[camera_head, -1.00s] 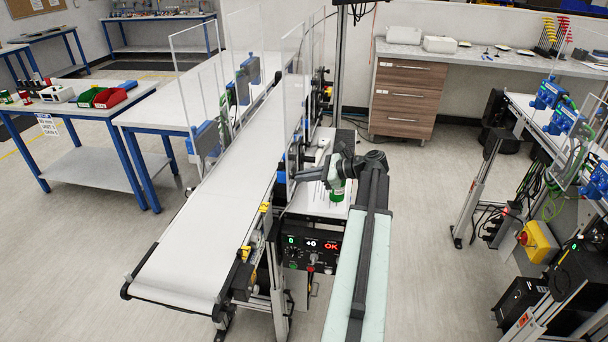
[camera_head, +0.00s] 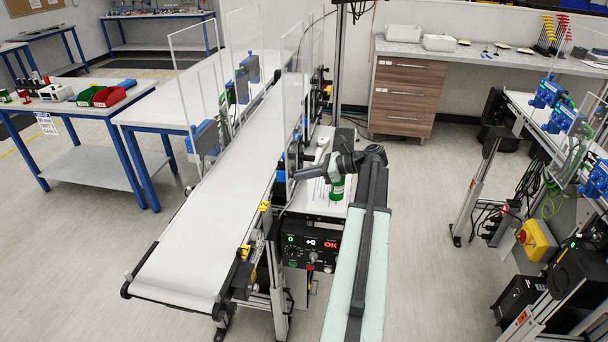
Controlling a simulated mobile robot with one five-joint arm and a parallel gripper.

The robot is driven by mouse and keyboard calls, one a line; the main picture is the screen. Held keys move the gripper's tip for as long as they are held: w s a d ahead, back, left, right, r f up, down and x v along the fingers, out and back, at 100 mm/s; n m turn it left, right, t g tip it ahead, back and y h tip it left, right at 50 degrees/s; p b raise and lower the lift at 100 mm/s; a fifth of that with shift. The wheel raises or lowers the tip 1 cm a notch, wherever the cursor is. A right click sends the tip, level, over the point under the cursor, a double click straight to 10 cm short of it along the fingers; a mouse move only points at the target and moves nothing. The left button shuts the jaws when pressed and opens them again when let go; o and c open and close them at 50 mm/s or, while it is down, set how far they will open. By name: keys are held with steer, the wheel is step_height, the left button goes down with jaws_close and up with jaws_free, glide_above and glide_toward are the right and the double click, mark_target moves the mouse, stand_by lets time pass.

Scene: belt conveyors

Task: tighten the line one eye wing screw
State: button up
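Line one appears to be the white belt conveyor (camera_head: 205,235) running from the front left to the back; no label confirms this. I cannot make out the eye wing screw for certain. Small yellow fittings sit on the conveyor's right side, one near the middle (camera_head: 264,206) and one nearer the front (camera_head: 245,252). My dark arm reaches up and bends left over the side shelf. My gripper (camera_head: 299,173) is at its left end, beside the clear guard and dark fittings at the belt's right edge. Its fingers are too small to read, and any contact is unclear.
A control box (camera_head: 310,247) reading "OK" is below. Clear upright panels (camera_head: 297,110) flank the belt. Another conveyor with blue units (camera_head: 563,118) stands right. The floor between is open.

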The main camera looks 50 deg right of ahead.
steer(key=o, duration=0.4)
steer(key=shift+w, duration=0.1)
steer(key=shift+c, duration=0.2)
steer(key=p+v, duration=0.3)
steer(key=v, duration=0.5)
